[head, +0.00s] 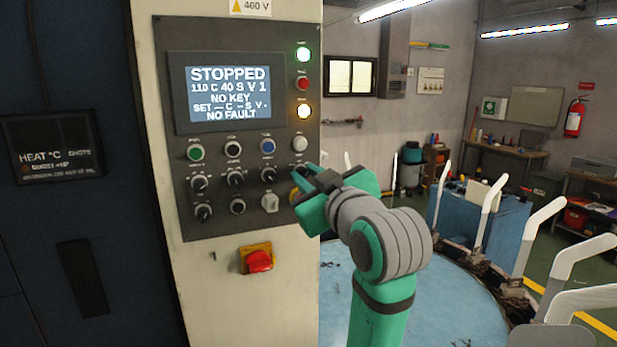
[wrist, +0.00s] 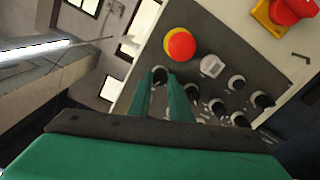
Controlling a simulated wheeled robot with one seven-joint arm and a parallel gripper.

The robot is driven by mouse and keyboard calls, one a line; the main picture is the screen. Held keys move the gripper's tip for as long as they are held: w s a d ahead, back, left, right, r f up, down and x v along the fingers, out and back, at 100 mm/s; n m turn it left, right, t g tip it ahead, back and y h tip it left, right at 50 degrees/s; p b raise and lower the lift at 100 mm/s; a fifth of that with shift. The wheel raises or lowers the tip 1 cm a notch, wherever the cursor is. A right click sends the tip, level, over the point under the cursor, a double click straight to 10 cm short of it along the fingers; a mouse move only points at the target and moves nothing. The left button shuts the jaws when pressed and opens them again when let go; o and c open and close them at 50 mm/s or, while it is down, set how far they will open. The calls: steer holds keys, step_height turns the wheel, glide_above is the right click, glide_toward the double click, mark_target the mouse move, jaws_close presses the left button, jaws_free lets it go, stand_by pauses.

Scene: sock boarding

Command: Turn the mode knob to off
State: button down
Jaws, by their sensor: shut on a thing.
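The control panel (head: 222,222) stands upright on a pale cabinet front, with several black knobs in rows. In the head view my gripper (head: 305,178) is at the panel's right edge and covers the end of the upper knob row. In the wrist view my green fingers (wrist: 165,88) are shut on the black knob (wrist: 159,73) at that end, one on each side. Its pointer direction and label cannot be read, so I cannot confirm it is the mode knob. The screen (head: 229,94) reads STOPPED, NO KEY and NO FAULT.
A yellow-and-red button (wrist: 180,44) and a white switch (wrist: 212,65) sit close to the held knob. Other knobs, such as one at left (head: 198,183), line the panel. A red emergency button (head: 259,261) is below. A round blue table (head: 450,310) lies right.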

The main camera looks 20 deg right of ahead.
steer(key=shift+w+a+n, duration=0.1)
steer(key=shift+a+n, duration=0.05)
steer(key=shift+n, duration=1.05)
steer(key=shift+d+f+n, duration=0.15)
steer(key=shift+d+n, duration=0.05)
steer(key=shift+n, duration=0.8)
steer(key=c, duration=1.7)
jaws_free()
steer(key=shift+s, duration=0.2)
steer(key=shift+o, duration=0.4)
steer(key=shift+w, duration=0.1)
steer(key=shift+a, duration=0.1)
